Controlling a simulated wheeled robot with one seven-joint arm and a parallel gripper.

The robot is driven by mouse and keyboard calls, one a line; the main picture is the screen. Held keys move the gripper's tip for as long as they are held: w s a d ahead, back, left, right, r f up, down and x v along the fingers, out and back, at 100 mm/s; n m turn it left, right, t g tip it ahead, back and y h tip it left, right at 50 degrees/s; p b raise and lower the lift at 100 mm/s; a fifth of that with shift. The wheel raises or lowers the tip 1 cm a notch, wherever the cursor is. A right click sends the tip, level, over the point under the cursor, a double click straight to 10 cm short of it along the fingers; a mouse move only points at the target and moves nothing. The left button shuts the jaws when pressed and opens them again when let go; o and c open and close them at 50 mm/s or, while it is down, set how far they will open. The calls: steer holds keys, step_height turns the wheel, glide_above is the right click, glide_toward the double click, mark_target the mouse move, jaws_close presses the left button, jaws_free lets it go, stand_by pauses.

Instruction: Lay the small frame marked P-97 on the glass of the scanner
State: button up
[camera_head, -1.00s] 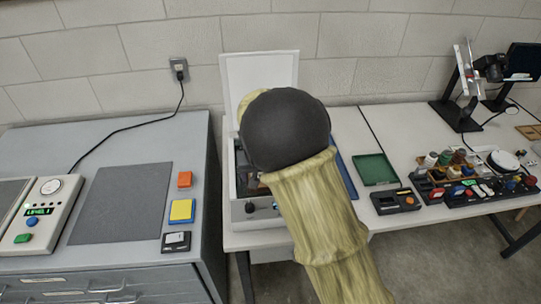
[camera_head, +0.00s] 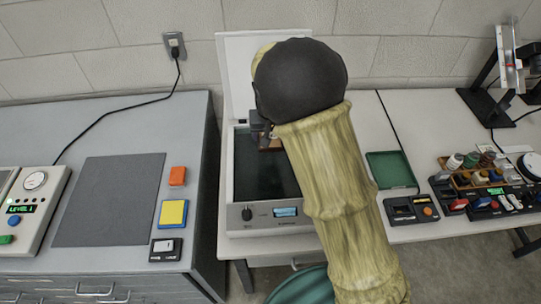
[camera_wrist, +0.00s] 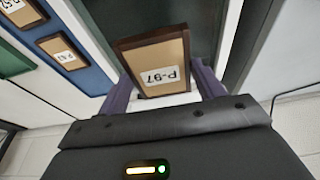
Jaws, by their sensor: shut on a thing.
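The small frame marked P-97 (camera_wrist: 158,62) has a brown rim and a tan face with a white label. In the wrist view it sits between the two fingers of my gripper (camera_wrist: 164,80), which is shut on it. The scanner (camera_head: 262,221) stands with its white lid (camera_head: 236,70) raised and its dark glass (camera_head: 262,180) bare at the front. In the head view my gripper (camera_head: 261,132) is over the back right part of the glass, with a brown bit of the frame showing. My arm hides the rest; I cannot tell whether the frame touches the glass.
Other small frames (camera_wrist: 62,52) lie on a blue surface (camera_wrist: 85,75) beside the scanner. A green tray (camera_head: 391,170), a small black device (camera_head: 411,210) and a rack of bottles stand to the right. A grey cabinet with a dark mat (camera_head: 110,200) is to the left.

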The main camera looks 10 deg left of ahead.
steer(key=shift+s, duration=0.15)
steer(key=shift+f, duration=0.45)
glide_above(269, 160)
steer(key=f, duration=0.3)
steer(key=s+f, duration=0.1)
steer(key=f, duration=0.1)
steer(key=shift+d+f, duration=0.15)
steer(key=shift+d, duration=0.05)
steer(key=shift+f, duration=0.1)
steer(key=shift+s+x, duration=0.2)
steer(key=shift+x, duration=0.7)
steer(key=shift+s+x, duration=0.15)
steer(key=shift+x, duration=0.75)
steer(key=shift+s+d, duration=0.1)
